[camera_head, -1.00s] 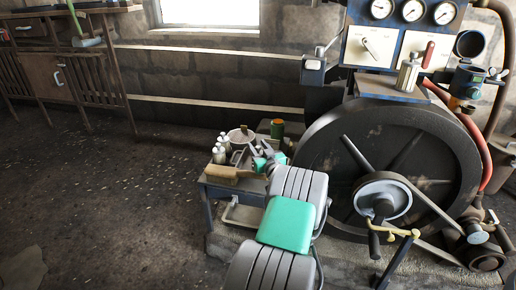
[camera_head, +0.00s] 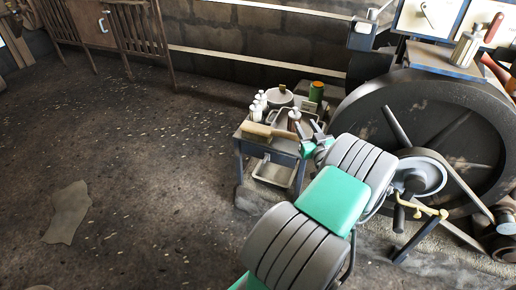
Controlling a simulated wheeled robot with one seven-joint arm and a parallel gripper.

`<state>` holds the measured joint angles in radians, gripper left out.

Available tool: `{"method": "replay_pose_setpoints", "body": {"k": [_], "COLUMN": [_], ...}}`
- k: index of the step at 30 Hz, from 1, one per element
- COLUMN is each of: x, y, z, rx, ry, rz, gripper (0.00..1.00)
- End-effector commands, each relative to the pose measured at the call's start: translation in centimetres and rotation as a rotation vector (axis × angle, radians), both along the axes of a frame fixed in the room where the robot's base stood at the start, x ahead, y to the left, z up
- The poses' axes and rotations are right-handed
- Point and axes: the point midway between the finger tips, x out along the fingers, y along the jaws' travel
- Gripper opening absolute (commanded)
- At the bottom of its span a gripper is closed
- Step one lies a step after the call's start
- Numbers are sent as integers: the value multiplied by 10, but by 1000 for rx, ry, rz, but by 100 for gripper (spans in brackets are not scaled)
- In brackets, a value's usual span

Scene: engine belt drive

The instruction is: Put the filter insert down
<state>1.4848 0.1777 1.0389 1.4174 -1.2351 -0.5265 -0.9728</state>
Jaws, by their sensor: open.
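My gripper (camera_head: 311,133) is at the right side of a small work table (camera_head: 272,147), near its front edge. Its fingers are small in the picture and look parted, with nothing seen between them. A small pale piece with a reddish-brown top (camera_head: 294,117) stands on the table just left of the fingers. It may be the filter insert, but it is too small to be sure. I cannot tell whether a finger touches it. My grey and green arm hides part of the table's right side.
The table also holds white bottles (camera_head: 257,107), a lidded pot (camera_head: 279,97), a green can (camera_head: 316,92) and a wooden brush-like block (camera_head: 257,130). A large dark flywheel (camera_head: 364,117) and a crank (camera_head: 407,214) stand close at right. The left floor is mostly clear, with a rag (camera_head: 68,212).

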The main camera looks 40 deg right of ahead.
Motion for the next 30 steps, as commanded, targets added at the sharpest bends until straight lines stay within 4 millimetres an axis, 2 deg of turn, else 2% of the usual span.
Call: {"method": "replay_pose_setpoints", "body": {"k": [2,5,6,8,9,11,12,14,15,17,18,21,24,30], "x": [22,80,106,138,151,154,147,123,102,65,40,-12,-40,-46], "y": [16,71,107,172,218,286,326,380,410,445,461,483,491,492], "z": [2,3,1,-2,-5,-8,-10,-11,-10,-8,-6,-3,-2,-2], "rx": [10,53,81,126,158,202,227,260,279,303,318,351,372,381], "ry": [30,140,212,348,451,616,725,881,979,1106,1175,1291,1343,1357], "rz": [59,226,314,446,522,607,641,661,655,623,591,508,454,436], "gripper": [40,40,40,40,40,40,40,40,40,40,40,40,40,40]}}
